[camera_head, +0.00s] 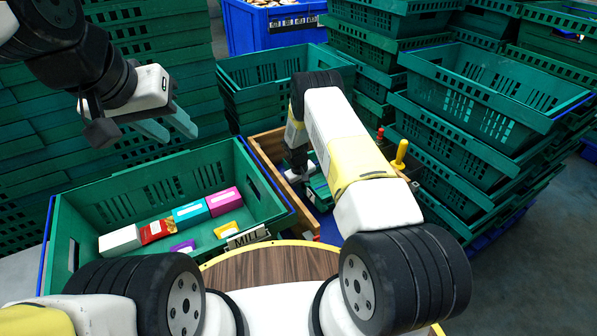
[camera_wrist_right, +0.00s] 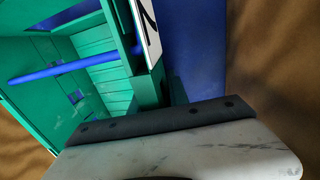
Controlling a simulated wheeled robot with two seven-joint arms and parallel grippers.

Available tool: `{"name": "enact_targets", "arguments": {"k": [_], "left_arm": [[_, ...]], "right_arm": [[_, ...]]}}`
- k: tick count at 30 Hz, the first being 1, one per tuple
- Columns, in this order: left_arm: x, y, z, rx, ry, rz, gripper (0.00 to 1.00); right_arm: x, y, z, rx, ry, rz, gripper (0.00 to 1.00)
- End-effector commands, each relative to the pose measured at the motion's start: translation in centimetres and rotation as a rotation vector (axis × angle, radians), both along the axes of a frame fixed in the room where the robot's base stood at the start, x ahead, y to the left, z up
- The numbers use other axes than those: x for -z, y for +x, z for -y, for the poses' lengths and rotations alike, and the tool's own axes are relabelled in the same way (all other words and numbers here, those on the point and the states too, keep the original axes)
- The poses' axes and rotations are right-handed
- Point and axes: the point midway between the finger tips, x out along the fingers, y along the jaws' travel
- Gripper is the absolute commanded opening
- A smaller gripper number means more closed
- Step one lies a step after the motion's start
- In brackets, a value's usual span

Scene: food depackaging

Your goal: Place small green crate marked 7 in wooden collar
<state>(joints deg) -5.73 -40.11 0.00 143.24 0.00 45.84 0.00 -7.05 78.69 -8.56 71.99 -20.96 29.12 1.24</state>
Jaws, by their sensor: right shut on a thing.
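The small green crate (camera_head: 319,190) is inside the wooden collar (camera_head: 268,146) in the head view, partly hidden by my right arm. My right gripper (camera_head: 302,176) is shut on it. In the right wrist view the small green crate (camera_wrist_right: 105,70) fills the left side, with a blue bar across it and a white label (camera_wrist_right: 148,22) with a partly cut-off dark mark. A blue surface lies beside the crate, with brown collar wood (camera_wrist_right: 275,65) at the right. Whether the crate's base touches the bottom cannot be told. My left gripper (camera_head: 172,132) is open and empty, up at the left.
Tall stacks of green crates (camera_head: 480,95) stand right and behind. A blue bin (camera_head: 275,28) stands at the back. A yellow-handled object (camera_head: 400,155) is by the collar's right side.

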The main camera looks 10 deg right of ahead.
Motion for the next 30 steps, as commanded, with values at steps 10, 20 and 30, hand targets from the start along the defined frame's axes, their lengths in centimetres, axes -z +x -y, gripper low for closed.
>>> {"name": "enact_targets", "arguments": {"k": [10, 20, 30], "left_arm": [[0.0, 0.0, 0.0, 0.0, 0.0, 0.0, 0.36], [0.0, 0.0, 0.0, 0.0, 0.0, 0.0, 0.36], [0.0, 0.0, 0.0, 0.0, 0.0, 0.0, 0.36]], "right_arm": [[0.6, 0.1, 0.0, 0.0, 0.0, 0.002, 0.0], [0.9, 0.1, 0.0, 0.0, 0.0, 0.001, 0.43], [-0.7, 0.1, -0.2, -0.001, 0.001, 0.004, 0.43]]}}
